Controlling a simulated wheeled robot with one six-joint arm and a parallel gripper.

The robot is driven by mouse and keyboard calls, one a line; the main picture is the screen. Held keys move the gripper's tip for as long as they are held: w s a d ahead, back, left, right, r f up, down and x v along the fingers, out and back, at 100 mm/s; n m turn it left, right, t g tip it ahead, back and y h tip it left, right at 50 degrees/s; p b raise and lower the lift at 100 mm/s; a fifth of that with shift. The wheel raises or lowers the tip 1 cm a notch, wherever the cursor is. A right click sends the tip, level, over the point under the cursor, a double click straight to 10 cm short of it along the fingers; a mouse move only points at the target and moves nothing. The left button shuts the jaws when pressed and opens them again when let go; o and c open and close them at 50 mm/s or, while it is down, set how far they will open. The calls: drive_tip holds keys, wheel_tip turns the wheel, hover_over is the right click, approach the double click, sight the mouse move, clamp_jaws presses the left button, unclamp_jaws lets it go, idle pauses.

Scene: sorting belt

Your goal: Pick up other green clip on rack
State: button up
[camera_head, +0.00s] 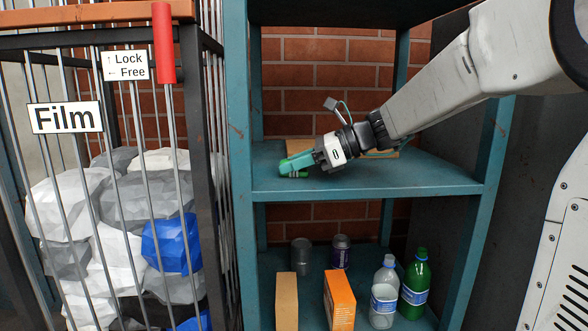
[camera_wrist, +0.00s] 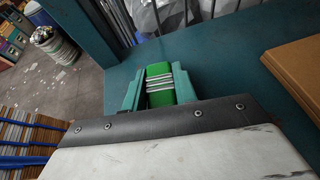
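A green clip (camera_wrist: 160,86) with silvery bands sits between the two teal fingers of my gripper (camera_wrist: 160,78) in the wrist view, with a finger close against each side. In the head view my gripper (camera_head: 297,162) is low over the left part of the rack's upper shelf (camera_head: 400,177), and a little of the clip (camera_head: 298,174) shows below the fingers. The gripper looks shut on the clip. Whether the clip still touches the shelf is unclear.
A brown flat item (camera_head: 299,147) lies behind my gripper on the shelf. The lower shelf holds an orange box (camera_head: 339,300), a tan box (camera_head: 287,302), cans and a green bottle (camera_head: 415,284). A barred cage labelled Film (camera_head: 65,117) stands left of the rack post.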

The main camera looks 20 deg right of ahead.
drive_tip(key=c, duration=0.4)
drive_tip(key=shift+o, duration=0.2)
drive_tip(key=shift+r, duration=0.1)
